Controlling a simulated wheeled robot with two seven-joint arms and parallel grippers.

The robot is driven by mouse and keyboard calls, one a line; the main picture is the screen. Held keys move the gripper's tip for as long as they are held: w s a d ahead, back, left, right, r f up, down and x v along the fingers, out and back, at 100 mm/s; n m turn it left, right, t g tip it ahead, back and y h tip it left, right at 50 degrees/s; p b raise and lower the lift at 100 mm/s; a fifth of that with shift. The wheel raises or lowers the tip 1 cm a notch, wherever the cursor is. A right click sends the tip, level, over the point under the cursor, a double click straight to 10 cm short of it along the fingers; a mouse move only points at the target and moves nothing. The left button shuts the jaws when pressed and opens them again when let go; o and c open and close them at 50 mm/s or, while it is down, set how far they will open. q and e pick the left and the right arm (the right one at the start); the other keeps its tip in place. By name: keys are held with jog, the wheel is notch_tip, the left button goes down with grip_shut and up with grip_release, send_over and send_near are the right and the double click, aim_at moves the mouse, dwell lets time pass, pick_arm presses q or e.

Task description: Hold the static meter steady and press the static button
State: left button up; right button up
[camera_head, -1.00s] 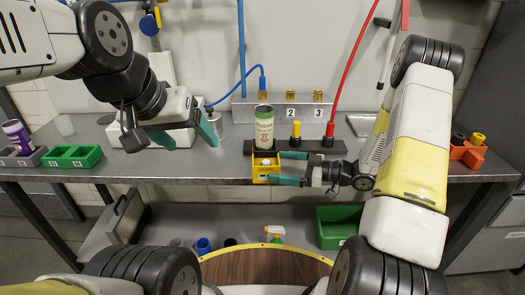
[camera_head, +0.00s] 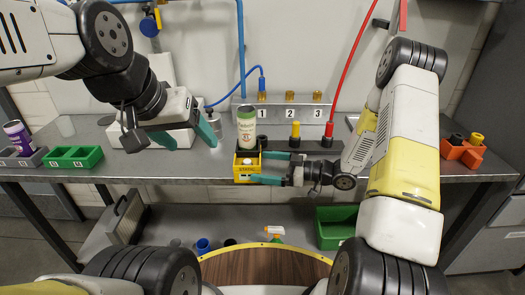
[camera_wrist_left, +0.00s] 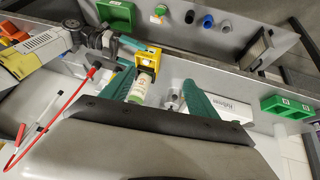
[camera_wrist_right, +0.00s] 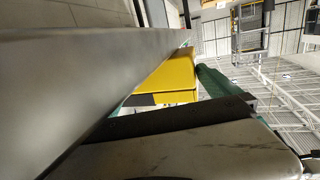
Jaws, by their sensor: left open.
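The yellow static meter (camera_head: 245,175), labelled STATIC, sits near the front edge of the steel bench. A pale round button (camera_head: 248,161) shows on its upper face. A green-and-white can (camera_head: 247,130) stands upright at the meter's back. My right gripper (camera_head: 262,168) has one teal finger behind the meter and one in front, closed on it from the right. The right wrist view shows the yellow meter (camera_wrist_right: 168,82) beside a finger. My left gripper (camera_head: 190,137) is open and empty, left of the can. The left wrist view shows the can (camera_wrist_left: 138,88) and meter (camera_wrist_left: 148,58) beyond its fingers.
A black rack (camera_head: 312,146) with yellow and red plugs stands right of the meter. A numbered grey block (camera_head: 275,108) stands behind. Green trays (camera_head: 73,157) and a purple can (camera_head: 17,134) are at the left.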

pick_arm(q)
jog(key=shift+w, duration=0.1)
jog(key=c, duration=0.3)
jog(key=shift+w+r+m, duration=0.1)
jog(key=shift+w+m, duration=0.2)
jog(key=shift+m, duration=0.1)
jog(key=c, duration=0.4)
jog(key=w+m, duration=0.2)
jog(key=w+d+g, duration=0.1)
jog(key=shift+r+m, duration=0.3)
jog(key=shift+m, duration=0.1)
grip_shut()
jog(key=w+d+f+m+g, duration=0.2)
jog(key=w+d+m, duration=0.1)
jog(key=w+m, duration=0.4)
jog(key=w+d+f+m+g+y, duration=0.1)
jog(key=w+d+f+m+g, duration=0.1)
jog(key=w+d+m, duration=0.2)
jog(key=shift+w+m, duration=1.4)
jog(key=shift+w, duration=0.2)
jog(key=shift+d+f, duration=0.1)
